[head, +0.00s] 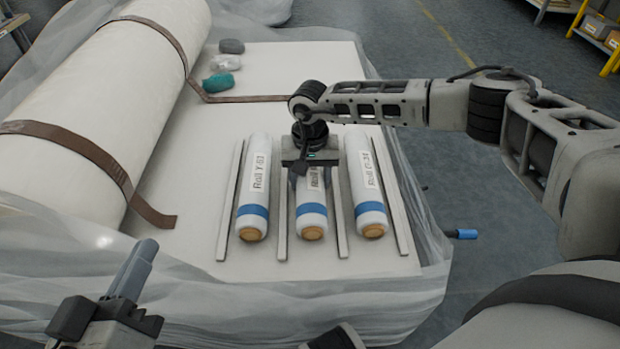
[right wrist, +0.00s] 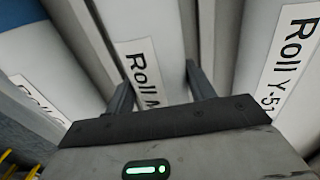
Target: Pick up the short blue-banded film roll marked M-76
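Three short white rolls with blue bands and orange-brown end plugs lie side by side. The middle roll (head: 312,219) has its label partly hidden by my right gripper in the head view. In the right wrist view the middle roll (right wrist: 150,25) reads "Roll M", the rest hidden. My right gripper (head: 309,172) is over the middle roll, and its fingers (right wrist: 157,85) stand apart, one on each side of it. Contact with the roll is not clear. My left gripper (head: 132,272) is at the bottom left, away from the rolls; its opening is not clear.
The left roll (head: 254,193) reads "Roll Y-51"; the right roll (head: 367,191) has a partly legible label. Thin grey rails (head: 286,232) separate the rolls. A large strapped white roll (head: 110,85) lies at the left. A teal lump (head: 218,84) lies farther back.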

